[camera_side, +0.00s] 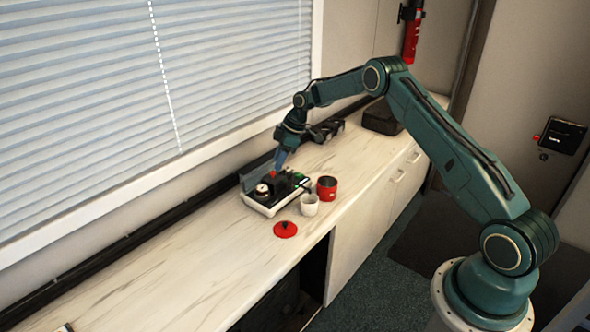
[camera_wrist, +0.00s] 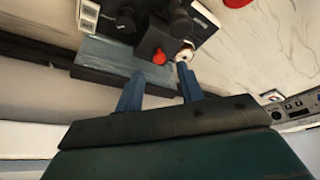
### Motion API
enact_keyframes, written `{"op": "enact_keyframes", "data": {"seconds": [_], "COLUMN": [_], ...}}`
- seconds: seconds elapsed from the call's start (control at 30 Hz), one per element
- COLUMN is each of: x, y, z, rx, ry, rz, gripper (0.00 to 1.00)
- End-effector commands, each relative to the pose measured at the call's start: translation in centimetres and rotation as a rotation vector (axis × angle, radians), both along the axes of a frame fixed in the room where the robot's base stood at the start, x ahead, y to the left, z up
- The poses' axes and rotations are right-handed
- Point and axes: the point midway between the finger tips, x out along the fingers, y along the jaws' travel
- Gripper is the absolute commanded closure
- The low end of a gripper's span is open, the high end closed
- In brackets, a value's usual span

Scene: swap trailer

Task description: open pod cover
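The pod machine (camera_side: 262,208), a low white and black unit, sits on the counter against the wall. Its dark square flap (camera_wrist: 150,42), apparently the pod cover, shows in the wrist view with a red knob (camera_wrist: 158,57) on it. My gripper (camera_side: 279,167) points down over the back of the machine. In the wrist view, my gripper (camera_wrist: 158,72) has its two blue fingers spread apart. The red knob appears between and just beyond the fingertips, with nothing visibly held. Whether a finger touches the flap cannot be told. A small round white part (camera_wrist: 184,54) lies beside the flap.
A white cup (camera_side: 310,205) and a red mug (camera_side: 327,188) stand right of the machine. A red lid (camera_side: 285,229) lies in front. A dark box (camera_side: 382,117) stands farther along the counter (camera_side: 165,270). The counter's near left is mostly clear.

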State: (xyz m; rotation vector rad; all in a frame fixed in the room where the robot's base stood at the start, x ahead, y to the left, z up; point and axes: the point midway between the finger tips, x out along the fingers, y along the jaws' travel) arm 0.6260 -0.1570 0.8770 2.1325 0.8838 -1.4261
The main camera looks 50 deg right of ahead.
Motion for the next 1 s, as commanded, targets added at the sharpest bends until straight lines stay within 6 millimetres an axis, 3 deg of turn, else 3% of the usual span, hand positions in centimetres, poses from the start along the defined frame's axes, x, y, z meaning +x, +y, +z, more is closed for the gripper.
{"op": "enact_keyframes", "data": {"seconds": [0.5,0.7,1.0], "x": [-2.3,-2.7,-2.8], "y": [-2.3,-2.8,-2.8], "z": [7.9,9.3,9.6], "rx": [-0.001,0.0,0.001], "ry": [-0.002,-0.001,-0.001], "rz": [-0.001,0.0,0.0], "gripper": [0.62,0.62,0.62]}}
